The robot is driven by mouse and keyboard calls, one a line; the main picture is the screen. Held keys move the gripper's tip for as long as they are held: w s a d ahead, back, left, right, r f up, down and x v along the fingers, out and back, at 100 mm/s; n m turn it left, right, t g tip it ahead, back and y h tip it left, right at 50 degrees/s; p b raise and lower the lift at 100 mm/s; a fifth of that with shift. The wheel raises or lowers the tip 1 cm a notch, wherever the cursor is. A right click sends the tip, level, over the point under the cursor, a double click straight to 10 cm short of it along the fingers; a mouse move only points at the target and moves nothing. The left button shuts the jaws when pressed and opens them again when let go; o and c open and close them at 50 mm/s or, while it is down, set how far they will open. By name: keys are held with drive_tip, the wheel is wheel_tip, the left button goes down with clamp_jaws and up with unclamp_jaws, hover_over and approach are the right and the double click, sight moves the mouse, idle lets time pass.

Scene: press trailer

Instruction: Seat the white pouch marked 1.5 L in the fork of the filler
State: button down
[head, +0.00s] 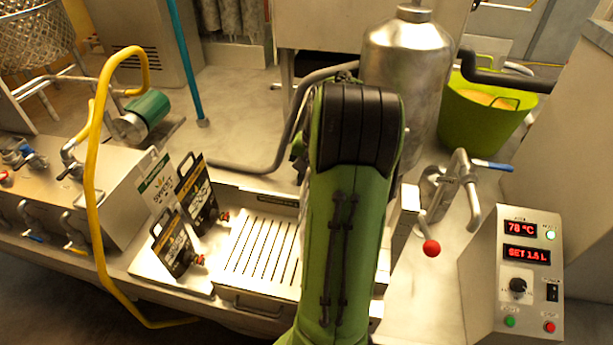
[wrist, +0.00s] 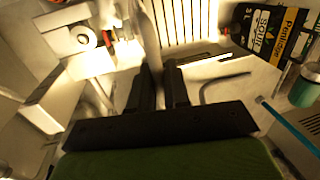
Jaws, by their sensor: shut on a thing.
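In the wrist view my gripper (wrist: 160,75) is shut on a pale, thin thing (wrist: 150,35) that runs up between the black fingers. It looks like a white pouch seen edge-on; its marking does not show. In the head view my green arm hides the gripper and what it holds. The filler (head: 458,185) is right of my arm, a steel spout with a blue handle and a red-knobbed lever (head: 431,248). I cannot make out its fork. Another white pouch (head: 158,185), labelled SWEET, stands at left among black pouches.
Two black pouches (head: 196,195) stand left of the slotted drip tray (head: 262,250). A yellow hose (head: 92,200) loops in front at left. A control box (head: 520,270) reading SET 1.5 L stands at right. A steel tank (head: 410,75) and green tub (head: 480,120) are behind.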

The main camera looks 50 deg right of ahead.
drive_tip(key=shift+s+a+f+b, duration=0.1)
drive_tip(key=shift+a+f+b, duration=0.05)
drive_tip(key=shift+f+b, duration=0.2)
drive_tip(key=shift+s+a+f+b, duration=0.1)
drive_tip(key=shift+f+b, duration=0.1)
drive_tip(key=shift+f, duration=0.15)
drive_tip(key=shift+w+d+f+b, duration=0.15)
drive_tip(key=shift+f+b, duration=0.35)
drive_tip(key=shift+f, duration=0.35)
drive_tip(key=shift+f+b, duration=1.5)
drive_tip(key=shift+f, duration=0.7)
drive_tip(key=shift+f+b, duration=0.4)
drive_tip(key=shift+f, duration=0.2)
drive_tip(key=c, duration=1)
unclamp_jaws()
